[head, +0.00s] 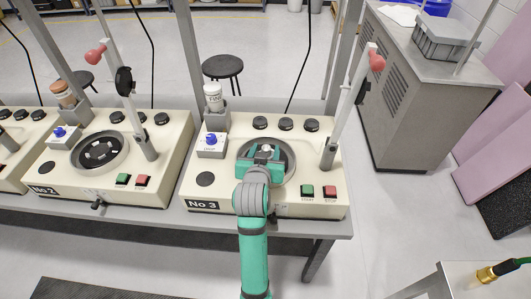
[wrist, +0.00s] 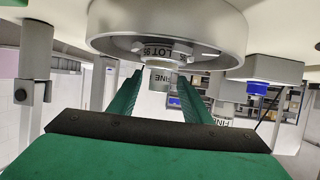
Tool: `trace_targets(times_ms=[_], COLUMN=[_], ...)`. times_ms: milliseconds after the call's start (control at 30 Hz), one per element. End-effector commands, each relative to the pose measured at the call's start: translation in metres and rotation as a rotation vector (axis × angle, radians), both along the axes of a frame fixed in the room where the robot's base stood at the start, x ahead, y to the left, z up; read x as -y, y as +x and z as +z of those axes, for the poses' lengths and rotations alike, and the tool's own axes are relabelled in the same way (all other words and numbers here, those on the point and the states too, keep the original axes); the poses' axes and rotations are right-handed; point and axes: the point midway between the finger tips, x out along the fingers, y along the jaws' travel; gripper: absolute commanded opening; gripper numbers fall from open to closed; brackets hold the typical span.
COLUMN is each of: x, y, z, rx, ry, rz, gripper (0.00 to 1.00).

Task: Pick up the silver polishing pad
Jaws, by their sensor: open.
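The machine marked No 3 (head: 228,190) has a round grey bowl (head: 287,159) in its top. My green gripper (head: 265,150) is over this bowl and hides most of its inside. In the wrist view, which looks upside down, a round silver metal rim (wrist: 165,40) is close above my gripper (wrist: 160,95). The two green fingers are apart, with a gap between them. A small label reading LOT 95 shows inside the rim.
A lever with a red knob (head: 377,61) stands right of the bowl. A blue-knobbed box (head: 211,145) and a white jar (head: 213,97) in a holder stand to the left. Green and red buttons (head: 329,192) are in front. Machine No 2 (head: 102,180) is at the left, with an uncovered bowl.

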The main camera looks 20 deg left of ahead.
Motion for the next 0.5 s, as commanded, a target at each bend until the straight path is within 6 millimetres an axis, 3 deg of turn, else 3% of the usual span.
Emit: trace_targets(times_ms=[333,500], x=[-0.0007,-0.0028], y=[0.0074,0.0066], z=[-0.0032,-0.003], rx=[0.0,0.0], ry=[0.0,0.0], rz=[-0.001,0.002], gripper=[0.45,0.04])
